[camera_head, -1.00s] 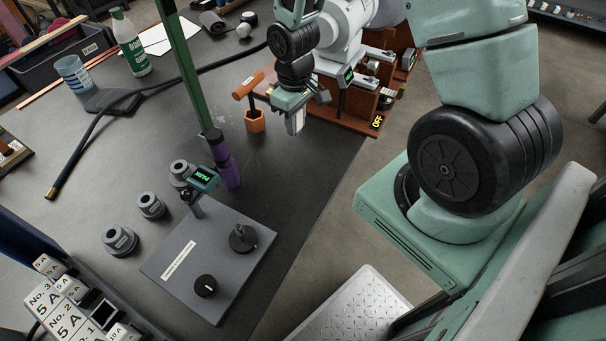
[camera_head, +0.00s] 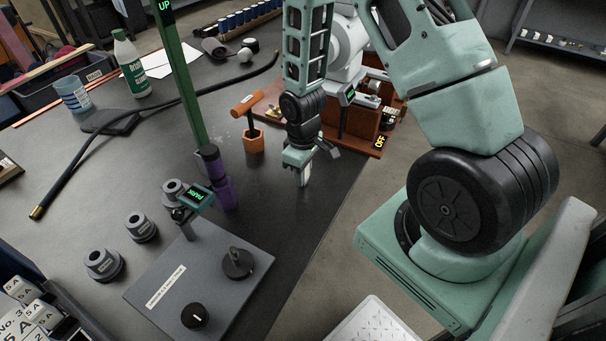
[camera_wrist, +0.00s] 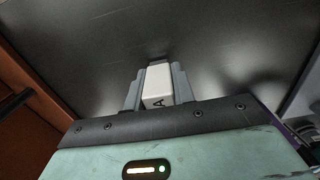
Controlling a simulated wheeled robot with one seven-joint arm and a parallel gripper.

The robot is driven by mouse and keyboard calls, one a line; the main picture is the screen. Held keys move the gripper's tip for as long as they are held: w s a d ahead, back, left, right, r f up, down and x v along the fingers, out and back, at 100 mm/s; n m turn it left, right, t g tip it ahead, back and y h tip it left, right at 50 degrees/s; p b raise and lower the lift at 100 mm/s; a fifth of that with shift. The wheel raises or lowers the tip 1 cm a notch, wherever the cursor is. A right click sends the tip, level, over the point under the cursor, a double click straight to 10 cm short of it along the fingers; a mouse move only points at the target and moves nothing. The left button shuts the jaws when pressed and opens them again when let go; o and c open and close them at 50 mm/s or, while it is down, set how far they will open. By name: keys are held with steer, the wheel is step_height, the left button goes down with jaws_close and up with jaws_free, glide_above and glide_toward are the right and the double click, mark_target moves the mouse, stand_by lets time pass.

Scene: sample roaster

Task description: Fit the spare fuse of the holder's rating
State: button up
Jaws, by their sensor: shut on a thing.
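My gripper (camera_head: 303,176) points down over the dark bench, to the right of the orange stand. In the wrist view, my gripper (camera_wrist: 158,88) is shut on a white block-shaped fuse (camera_wrist: 157,84). A letter A shows on the fuse; its number is hidden. Other white fuse blocks (camera_head: 38,315) are cut off at the lower left, marked "5 A" and "No. 3". A wooden unit (camera_head: 362,138) with an "OFF" sign stands behind and right of my gripper. I cannot make out the holder's rating.
A grey plate (camera_head: 215,285) with knobs and a "PARK" display lies at the front. Grey round pieces (camera_head: 104,265) stand left of it. Bench beneath is bare.

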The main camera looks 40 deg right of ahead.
steer(key=shift+f, duration=0.2)
steer(key=shift+f, duration=0.15)
steer(key=o, duration=1)
